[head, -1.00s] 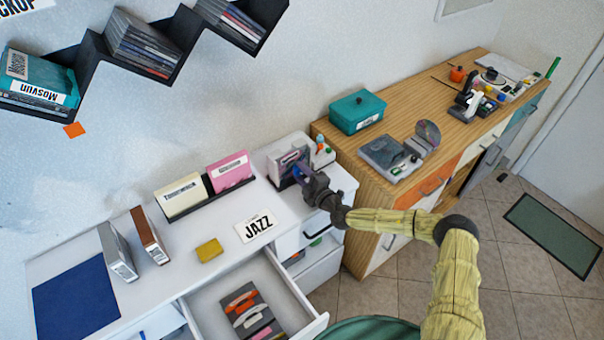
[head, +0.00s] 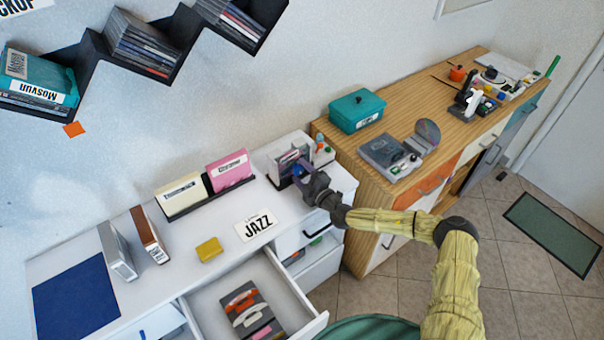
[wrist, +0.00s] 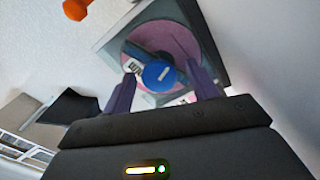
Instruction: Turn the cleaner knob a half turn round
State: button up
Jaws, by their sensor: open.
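The disc cleaner (head: 284,157) stands at the right end of the white desk. In the wrist view, its clear case holds a pinkish disc (wrist: 178,38) with a round blue knob (wrist: 158,76) at the middle. The knob bears a pale mark. My gripper (wrist: 163,88) is open, with one purple finger on each side of the knob. I cannot tell whether either finger touches it.
Small bottles (head: 320,142) stand just behind the cleaner. Yellow and pink file boxes (head: 230,169) stand to its left. An open drawer (head: 205,298) juts out at the front. A wooden cabinet (head: 340,150) with a teal box (head: 357,110) stands to the right.

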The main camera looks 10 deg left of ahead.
jog(key=shift+d, duration=0.1)
jog(key=b+v, duration=0.2)
jog(key=v, duration=1.5)
jog(key=shift+s+d, duration=0.1)
